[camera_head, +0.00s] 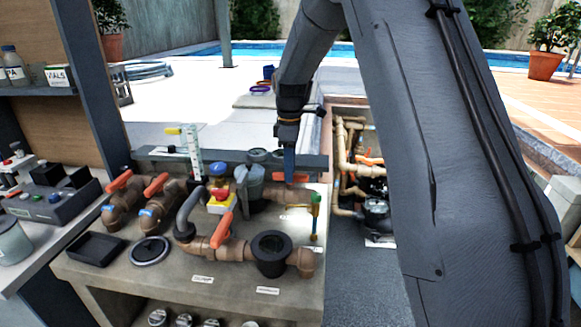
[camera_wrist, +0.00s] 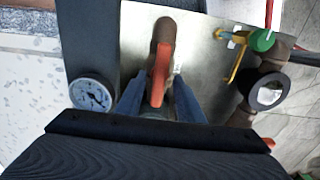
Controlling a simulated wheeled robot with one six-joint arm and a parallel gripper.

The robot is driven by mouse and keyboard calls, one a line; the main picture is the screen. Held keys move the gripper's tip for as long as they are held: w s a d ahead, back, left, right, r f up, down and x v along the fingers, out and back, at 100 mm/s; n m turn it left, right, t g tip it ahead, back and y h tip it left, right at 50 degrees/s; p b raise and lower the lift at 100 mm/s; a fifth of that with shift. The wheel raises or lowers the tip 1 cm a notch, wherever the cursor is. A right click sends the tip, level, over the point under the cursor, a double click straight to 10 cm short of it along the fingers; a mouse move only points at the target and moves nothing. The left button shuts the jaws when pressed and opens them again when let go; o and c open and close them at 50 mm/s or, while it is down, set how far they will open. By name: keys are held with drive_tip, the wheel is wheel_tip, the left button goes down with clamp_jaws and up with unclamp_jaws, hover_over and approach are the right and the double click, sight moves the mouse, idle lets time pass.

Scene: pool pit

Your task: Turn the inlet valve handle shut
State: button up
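Several orange valve handles show on the bench; I cannot read which is labelled inlet. One orange handle (camera_head: 297,178) lies at the back right, by my gripper (camera_head: 289,166). In the wrist view this handle (camera_wrist: 161,76) runs lengthwise from a brown pipe fitting (camera_wrist: 165,32) and lies between the two blue fingers of my gripper (camera_wrist: 159,98). The fingers are spread, with a narrow gap on each side of the handle. Their depth relative to the handle is hard to tell. Another orange handle (camera_head: 221,230) stands tilted on the front pipe.
Two more orange handles (camera_head: 120,181) (camera_head: 156,184) sit on pipes at left. A round gauge (camera_wrist: 91,95) is left of my fingers. A black tray (camera_head: 95,247) lies front left.

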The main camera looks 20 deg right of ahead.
drive_tip(key=shift+f, duration=0.25)
clamp_jaws()
